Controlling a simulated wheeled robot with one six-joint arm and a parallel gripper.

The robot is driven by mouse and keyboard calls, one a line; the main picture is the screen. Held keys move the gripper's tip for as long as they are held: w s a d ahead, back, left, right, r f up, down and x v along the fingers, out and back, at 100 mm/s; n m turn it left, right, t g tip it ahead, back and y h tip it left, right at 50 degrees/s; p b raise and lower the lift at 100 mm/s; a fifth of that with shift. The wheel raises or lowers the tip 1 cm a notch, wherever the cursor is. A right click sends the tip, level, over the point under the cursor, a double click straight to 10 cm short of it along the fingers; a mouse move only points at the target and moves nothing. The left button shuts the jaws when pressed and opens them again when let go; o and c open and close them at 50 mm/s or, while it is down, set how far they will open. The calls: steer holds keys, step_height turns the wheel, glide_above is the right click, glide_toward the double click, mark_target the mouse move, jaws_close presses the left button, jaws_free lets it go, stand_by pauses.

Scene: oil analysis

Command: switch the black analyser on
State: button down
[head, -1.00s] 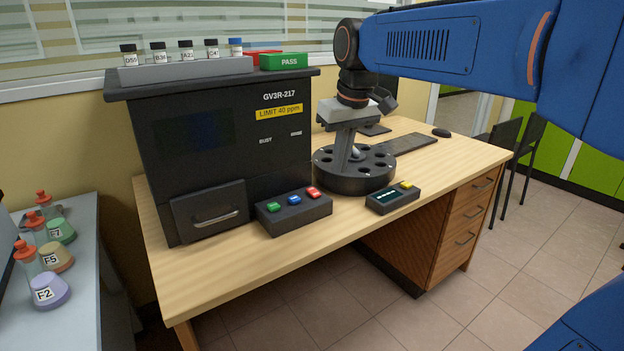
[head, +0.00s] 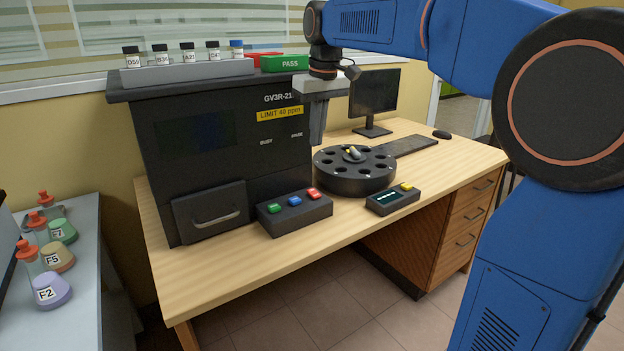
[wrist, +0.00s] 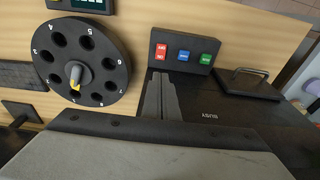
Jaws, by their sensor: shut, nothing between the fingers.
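The black analyser (head: 225,150) stands at the left of the desk, with a dark screen (head: 197,136) and a handled drawer (head: 210,211). A black button box (head: 296,217) stands in front of it, with green (head: 274,209), blue (head: 294,201) and red (head: 313,194) buttons. In the wrist view the red (wrist: 162,51), blue (wrist: 183,56) and green (wrist: 206,59) buttons lie beyond the fingertips. My gripper (head: 316,143) points down by the analyser's right front edge, shut and empty, apart from the buttons. Its fingers (wrist: 161,78) are together in the wrist view.
A round black carousel (head: 355,171) with a yellow-tipped piece stands right of the button box. A small display unit (head: 393,198) with a yellow button is in front of it. A vial rack (head: 187,70) and green PASS tray (head: 285,63) are on the analyser. Flasks (head: 54,290) stand far left.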

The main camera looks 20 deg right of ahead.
mark_target(314, 192)
steer(key=shift+f, duration=0.1)
steer(key=f, duration=0.4)
steer(key=w+f, duration=0.1)
steer(key=f, duration=0.4)
steer(key=w+f, duration=0.1)
steer(key=f, duration=0.3)
steer(key=shift+a+f, duration=0.3)
steer(key=shift+f, duration=0.05)
steer(key=shift+w, duration=0.1)
steer(key=shift+f+g, duration=0.2)
steer(key=shift+g, duration=0.1)
steer(key=shift+s+d+r, duration=0.15)
steer(key=shift+s+d, duration=0.05)
steer(key=shift+s, duration=0.5)
steer(key=shift+r, duration=0.15)
